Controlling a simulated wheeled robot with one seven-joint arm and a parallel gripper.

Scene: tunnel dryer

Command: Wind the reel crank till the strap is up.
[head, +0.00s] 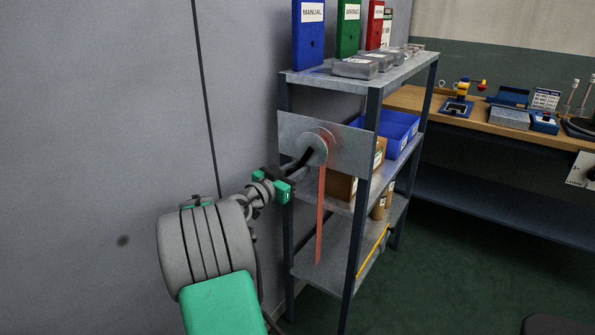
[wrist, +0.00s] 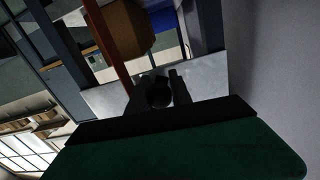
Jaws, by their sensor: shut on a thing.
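The reel (head: 314,149) is a grey disc on a metal plate (head: 352,148) fixed to the end of a shelf rack. The red-orange strap (head: 320,215) hangs from the reel well down, its lower end near the bottom shelf level. My gripper (head: 295,168) reaches the reel from the left and is shut on the crank's handle. In the wrist view the dark round handle (wrist: 159,94) sits between my two fingers, and the strap (wrist: 108,42) runs beside it. The rest of the crank is hidden behind my fingers.
The shelf rack (head: 372,120) holds binders (head: 309,35) on top, blue bins (head: 400,130) and cardboard boxes (head: 341,186). A grey wall (head: 100,120) stands close on the left. A workbench (head: 480,115) with tools is at the back right. Green floor lies open at the right.

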